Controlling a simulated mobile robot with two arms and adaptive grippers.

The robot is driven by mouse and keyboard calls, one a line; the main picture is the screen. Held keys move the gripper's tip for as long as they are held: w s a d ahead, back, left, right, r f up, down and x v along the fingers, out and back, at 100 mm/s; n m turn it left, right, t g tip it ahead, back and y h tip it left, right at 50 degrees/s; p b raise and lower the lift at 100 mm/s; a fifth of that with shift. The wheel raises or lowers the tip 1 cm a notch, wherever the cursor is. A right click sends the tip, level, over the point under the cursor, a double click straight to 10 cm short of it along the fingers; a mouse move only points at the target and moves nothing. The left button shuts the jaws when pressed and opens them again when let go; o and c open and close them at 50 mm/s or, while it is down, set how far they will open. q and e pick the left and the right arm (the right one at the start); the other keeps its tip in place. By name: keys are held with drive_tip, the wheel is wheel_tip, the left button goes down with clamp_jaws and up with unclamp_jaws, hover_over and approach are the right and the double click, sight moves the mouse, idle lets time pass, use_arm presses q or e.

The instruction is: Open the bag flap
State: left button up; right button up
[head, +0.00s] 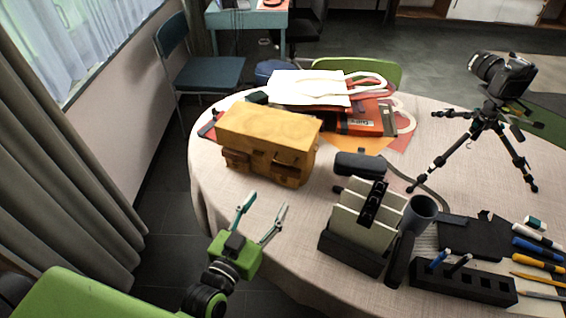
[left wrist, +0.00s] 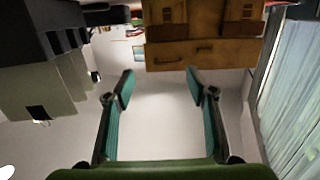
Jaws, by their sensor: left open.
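The tan-yellow bag (head: 268,150) stands upright at the table's left edge, with pockets and buckles on its front. Its broad flap (head: 266,122) lies over the top and appears closed. In the left wrist view the bag's front (left wrist: 205,48) shows upside down at the top, with the pockets above a dark handle. My left gripper (head: 264,204) is open and empty, in front of the bag and apart from it. Its two fingers also show spread in the left wrist view (left wrist: 160,80). My right gripper is in neither view.
A desk organizer (head: 352,243) stands right of my left gripper, and a dark case (head: 360,163) lies right of the bag. A camera tripod (head: 482,120) stands at the right.

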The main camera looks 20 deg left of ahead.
sight(283, 163)
use_arm(q)
drive_tip(key=shift+t, duration=0.6)
drive_tip(key=w+b, duration=0.1)
drive_tip(key=w, duration=0.3)
drive_tip(key=w+r+b, duration=0.1)
drive_tip(key=w+b, duration=0.1)
drive_tip(key=w, duration=0.3)
drive_tip(key=w+b, duration=0.1)
drive_tip(key=w, duration=0.4)
drive_tip(key=shift+d+r, duration=0.15)
